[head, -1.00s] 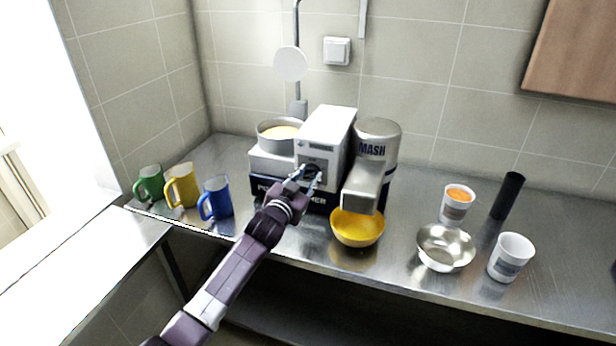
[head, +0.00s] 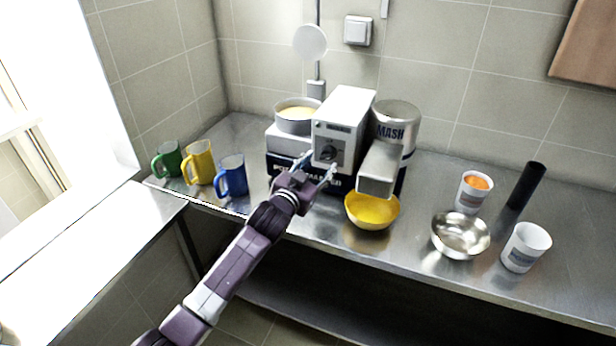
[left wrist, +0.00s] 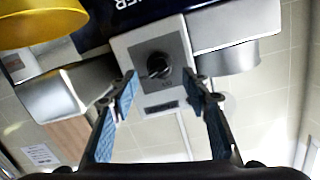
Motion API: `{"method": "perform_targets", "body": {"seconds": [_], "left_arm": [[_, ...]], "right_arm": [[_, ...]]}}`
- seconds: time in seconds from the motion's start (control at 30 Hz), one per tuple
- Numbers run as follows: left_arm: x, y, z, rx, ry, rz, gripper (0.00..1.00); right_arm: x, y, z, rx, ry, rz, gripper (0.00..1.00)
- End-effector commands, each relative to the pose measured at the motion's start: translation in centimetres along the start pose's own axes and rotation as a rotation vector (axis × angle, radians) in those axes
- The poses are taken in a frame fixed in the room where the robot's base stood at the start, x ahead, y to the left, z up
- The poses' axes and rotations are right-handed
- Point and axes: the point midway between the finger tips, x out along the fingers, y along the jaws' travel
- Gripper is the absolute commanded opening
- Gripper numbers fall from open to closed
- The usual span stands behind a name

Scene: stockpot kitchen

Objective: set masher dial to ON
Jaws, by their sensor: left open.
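The masher (head: 345,108) is a white boxy unit with a silver cylinder marked MASH (head: 394,128) on a dark base. Its black dial (head: 328,151) sits on a grey panel on the white front; it also shows in the left wrist view (left wrist: 158,66). The panel's markings are too small to read, so I cannot tell the dial's setting. My left gripper (head: 318,167) is open and empty, just in front of and slightly below the dial, apart from it. In the left wrist view, its blue-padded fingers (left wrist: 161,79) stand on either side of the dial. My right gripper is not in view.
A yellow bowl (head: 371,211) sits under the masher's spout. Green (head: 168,160), yellow (head: 200,163) and blue (head: 232,177) mugs stand left. A metal bowl (head: 460,236), white cups (head: 525,248) and a black cylinder (head: 527,185) stand right. A filled pot (head: 296,117) is behind.

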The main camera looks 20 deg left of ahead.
Motion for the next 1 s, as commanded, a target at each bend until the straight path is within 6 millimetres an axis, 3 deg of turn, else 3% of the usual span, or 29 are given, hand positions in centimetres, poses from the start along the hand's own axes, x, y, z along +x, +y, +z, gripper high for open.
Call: {"method": "perform_targets", "body": {"seconds": [0.2, 0.43, 1.0], "left_arm": [[-4.0, 0.0, 0.2, 0.000, -0.002, 0.001, 0.44], [-6.8, 0.0, 0.1, 0.000, -0.002, 0.000, 0.44], [-7.7, 0.0, 0.1, 0.000, -0.001, 0.000, 0.44]], "right_arm": [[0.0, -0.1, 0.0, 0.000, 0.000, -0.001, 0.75], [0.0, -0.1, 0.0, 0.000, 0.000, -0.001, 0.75], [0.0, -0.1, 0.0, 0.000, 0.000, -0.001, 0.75]]}}
